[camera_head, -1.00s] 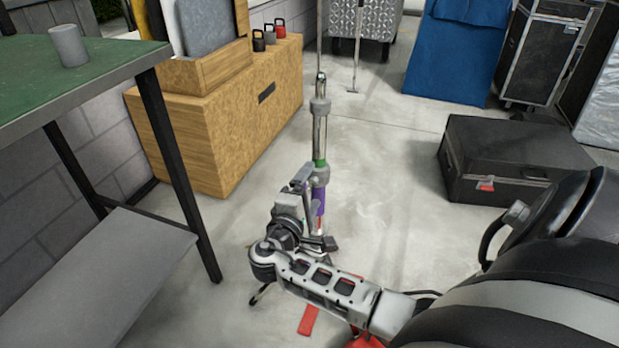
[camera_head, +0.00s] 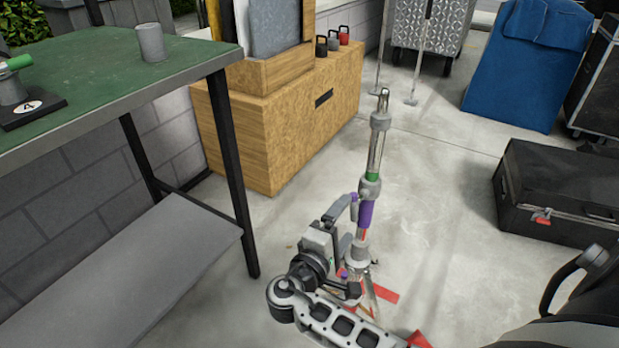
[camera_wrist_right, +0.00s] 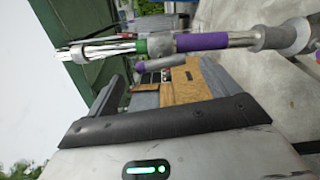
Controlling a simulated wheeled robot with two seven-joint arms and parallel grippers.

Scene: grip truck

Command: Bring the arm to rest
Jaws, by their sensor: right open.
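My right arm (camera_head: 345,322) reaches in from the lower right of the head view, bent at a joint near the bottom. Its gripper (camera_head: 347,224) is open, just left of an upright metal stand (camera_head: 376,150) with green and purple bands. No grip on the stand shows; whether they touch I cannot tell. In the right wrist view the stand's pole (camera_wrist_right: 200,42) crosses the top of the picture, beyond the gripper's dark edge. My left gripper is not in view.
A green-topped table (camera_head: 80,75) with a grey cup (camera_head: 151,42) stands left. A wooden chest (camera_head: 290,120) is behind, with several kettlebell-like weights on it. A black case (camera_head: 560,190) lies right. Red strips lie by the stand's foot. Open floor lies between.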

